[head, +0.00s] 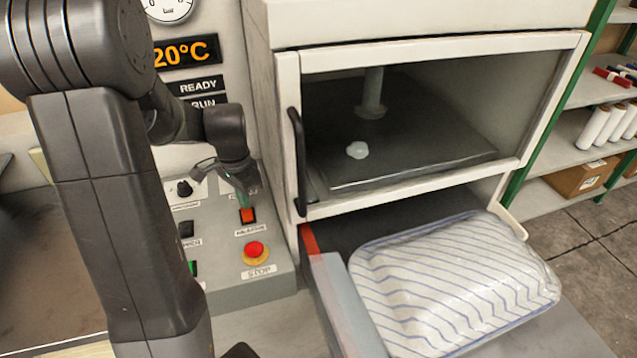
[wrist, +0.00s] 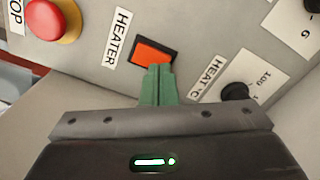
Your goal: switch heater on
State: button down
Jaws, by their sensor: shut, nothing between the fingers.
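The heater switch is an orange-red rocker (wrist: 155,52) in a black frame, with a "HEATER" label beside it in the wrist view. It also shows in the head view (head: 247,215) on the sloped control panel. My gripper (wrist: 157,70) is shut and empty, its green fingertips at the lower edge of the switch. In the head view my gripper (head: 242,197) hangs just above the switch; whether it touches cannot be told. The temperature display (head: 187,51) reads 20°C, with its first characters partly hidden by my arm.
A red stop button (head: 255,249) sits close below the switch. A heat dial (wrist: 236,91) is on the other side. Shelves (head: 590,140) stand far right.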

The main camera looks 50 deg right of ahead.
jog(key=shift+f+b, duration=0.4)
jog(key=shift+f, duration=0.25)
jog(key=shift+r, duration=0.15)
jog(key=shift+r+p, duration=2.8)
jog(key=shift+r, duration=0.65)
jog(key=shift+f, duration=0.15)
notch_tip(320, 180, down, 7)
jog(key=b, duration=0.5)
jog(key=shift+b, duration=0.35)
jog(key=shift+r, duration=0.3)
